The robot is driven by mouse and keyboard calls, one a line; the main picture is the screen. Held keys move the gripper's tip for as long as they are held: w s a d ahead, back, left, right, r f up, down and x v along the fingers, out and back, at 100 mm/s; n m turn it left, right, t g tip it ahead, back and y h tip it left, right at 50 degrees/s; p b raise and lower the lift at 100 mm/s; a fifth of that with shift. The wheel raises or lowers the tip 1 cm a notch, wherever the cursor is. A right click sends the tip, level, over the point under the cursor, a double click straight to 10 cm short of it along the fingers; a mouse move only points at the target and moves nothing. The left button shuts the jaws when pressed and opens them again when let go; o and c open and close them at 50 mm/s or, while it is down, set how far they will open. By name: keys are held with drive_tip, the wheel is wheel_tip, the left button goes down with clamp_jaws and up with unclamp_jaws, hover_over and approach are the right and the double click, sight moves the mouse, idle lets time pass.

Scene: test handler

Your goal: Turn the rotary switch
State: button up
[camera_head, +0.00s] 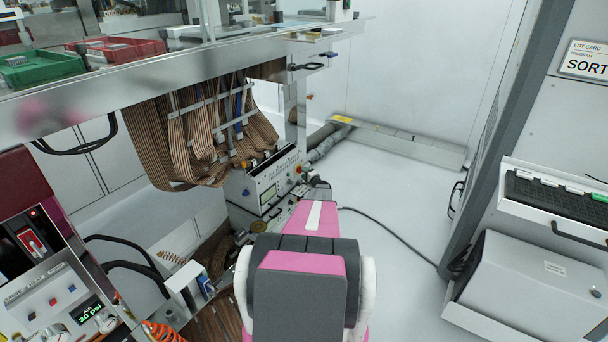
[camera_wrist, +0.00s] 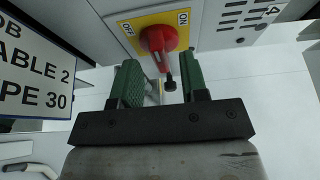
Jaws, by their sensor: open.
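The rotary switch (camera_wrist: 158,38) is a red knob on a yellow plate (camera_wrist: 126,42) at the top middle of the wrist view. The plate reads OFF at its left and ON at its right, and the knob's handle points down in the picture. My gripper (camera_wrist: 160,76) is open, with two green-padded fingers on a dark bar. The fingertips lie just below the plate, and the lower part of the handle shows in the gap between them. I cannot tell whether a finger touches it. In the head view my arm covers this area, and I cannot make out the switch there.
A sign (camera_wrist: 32,75) hangs close at left in the wrist view. A vented panel (camera_wrist: 232,22) is at upper right. In the head view, a bench edge (camera_head: 180,86) with brown ribbon cables (camera_head: 205,130) stands left. A grey box (camera_head: 535,290) is right. Floor between is mostly clear.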

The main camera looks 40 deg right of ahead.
drive_tip(key=shift+w, duration=0.55)
drive_tip(key=shift+a, duration=0.1)
clamp_jaws()
